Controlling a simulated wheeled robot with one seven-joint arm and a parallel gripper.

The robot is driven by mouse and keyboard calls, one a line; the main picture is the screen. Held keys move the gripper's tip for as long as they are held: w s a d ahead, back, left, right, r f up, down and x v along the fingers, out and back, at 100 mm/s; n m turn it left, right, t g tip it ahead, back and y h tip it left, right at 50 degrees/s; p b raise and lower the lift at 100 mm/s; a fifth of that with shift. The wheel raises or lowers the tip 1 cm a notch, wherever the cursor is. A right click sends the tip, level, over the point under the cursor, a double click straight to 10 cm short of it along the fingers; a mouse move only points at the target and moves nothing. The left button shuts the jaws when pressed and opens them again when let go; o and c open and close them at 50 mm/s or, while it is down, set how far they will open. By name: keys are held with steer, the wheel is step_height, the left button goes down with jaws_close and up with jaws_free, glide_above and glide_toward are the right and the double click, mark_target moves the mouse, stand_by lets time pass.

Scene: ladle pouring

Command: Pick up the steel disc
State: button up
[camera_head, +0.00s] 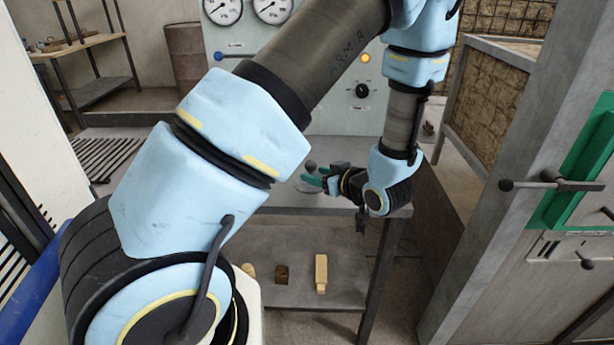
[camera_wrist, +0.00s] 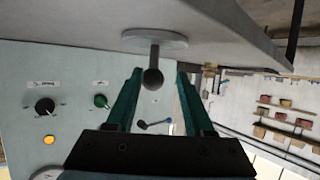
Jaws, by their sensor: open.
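In the wrist view, the disc (camera_wrist: 155,37) appears upside down, a flat grey round with a short stem and a dark ball knob (camera_wrist: 152,79). My gripper (camera_head: 314,175) is open, with teal fingers. In the wrist view, the fingers (camera_wrist: 160,74) stand on either side of the knob, which appears nearer the left finger. A gap shows on both sides, and I cannot tell how deep the knob sits between them.
The grey table (camera_head: 350,201) has a lower shelf (camera_head: 300,268) with a few small blocks. A control panel (camera_head: 338,125) with gauges, knobs and a lamp stands behind it. A grey cabinet (camera_head: 520,180) with a green part and handles is at the right.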

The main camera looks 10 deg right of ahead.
mark_target(310, 171)
steer(key=p+x, duration=0.2)
steer(key=x, duration=0.4)
steer(key=shift+w, duration=0.3)
jaws_close()
stand_by(1.2)
